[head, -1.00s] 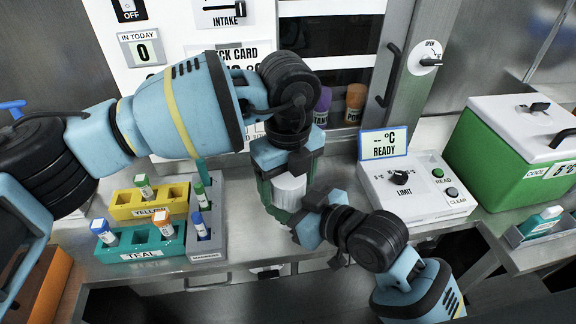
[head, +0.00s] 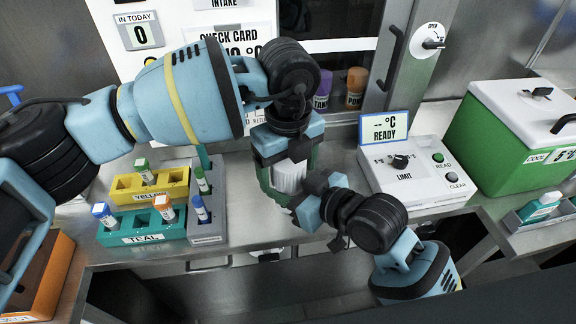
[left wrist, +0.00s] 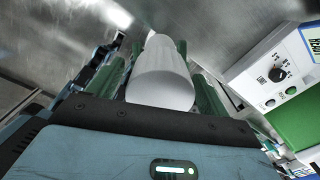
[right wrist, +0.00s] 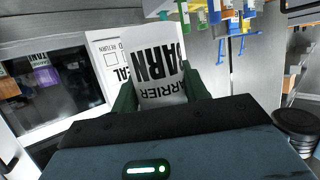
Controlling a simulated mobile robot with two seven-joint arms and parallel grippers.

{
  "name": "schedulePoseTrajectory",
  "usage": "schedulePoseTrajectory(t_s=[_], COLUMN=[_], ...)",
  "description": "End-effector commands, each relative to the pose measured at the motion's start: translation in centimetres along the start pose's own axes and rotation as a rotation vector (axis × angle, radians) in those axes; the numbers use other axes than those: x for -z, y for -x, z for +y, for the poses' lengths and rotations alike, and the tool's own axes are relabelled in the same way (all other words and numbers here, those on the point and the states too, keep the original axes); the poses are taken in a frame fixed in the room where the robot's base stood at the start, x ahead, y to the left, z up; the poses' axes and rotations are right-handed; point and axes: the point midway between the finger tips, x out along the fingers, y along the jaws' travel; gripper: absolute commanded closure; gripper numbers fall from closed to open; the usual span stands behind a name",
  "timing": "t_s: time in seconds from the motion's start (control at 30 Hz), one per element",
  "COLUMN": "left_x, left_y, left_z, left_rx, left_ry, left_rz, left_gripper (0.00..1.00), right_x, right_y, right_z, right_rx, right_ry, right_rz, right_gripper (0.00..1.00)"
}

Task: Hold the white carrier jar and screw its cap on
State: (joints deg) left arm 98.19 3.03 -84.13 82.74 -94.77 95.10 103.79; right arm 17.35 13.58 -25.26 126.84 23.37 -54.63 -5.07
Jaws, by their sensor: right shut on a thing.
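The white carrier jar (head: 289,178) stands upright below my left gripper, its upper part hidden by that gripper in the head view. My right gripper (head: 301,200) is shut on the jar from the right front. In the right wrist view the jar (right wrist: 156,68) shows black lettering and sits between the green fingers. My left gripper (head: 288,172) comes down from above with its green fingers spread on both sides of the jar. In the left wrist view the white cylinder (left wrist: 161,75) lies between those fingers with gaps beside it. I cannot tell the cap apart from the jar.
Yellow (head: 124,190), teal (head: 120,238) and grey (head: 207,234) racks with capped tubes stand to the left. A limit box (head: 425,190) with a display (head: 384,128) stands to the right. A green box (head: 492,135) is farther right. The counter's front edge is close.

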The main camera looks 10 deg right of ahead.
Motion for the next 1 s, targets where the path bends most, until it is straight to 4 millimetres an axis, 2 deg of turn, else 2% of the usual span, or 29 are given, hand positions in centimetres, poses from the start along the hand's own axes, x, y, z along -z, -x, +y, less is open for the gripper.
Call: schedulePoseTrajectory(t_s=[0.33, 0.7, 0.93, 1.0], left_x=[0.0, 0.0, 0.0, 0.0], left_y=[0.5, 4.4, 4.5, 4.6], left_z=[0.0, 0.0, 0.0, 0.0], left_rx=[0.001, 0.001, 0.0, 0.0], left_ry=[0.0, 0.0, 0.0, 0.0], left_rz=[-0.001, -0.001, 0.0, 0.0], left_gripper=[0.21, 0.21, 0.21, 0.26], right_x=[0.1, 0.1, 0.1, 0.1], right_y=[0.0, 0.0, 0.0, 0.0], right_z=[0.0, 0.0, 0.0, 0.0], right_rx=[0.0, 0.0, 0.0, 0.0], right_ry=[0.001, 0.001, 0.0, 0.0], right_rz=[0.002, 0.002, 0.002, 0.002], right_gripper=[1.0, 1.0, 1.0, 1.0])
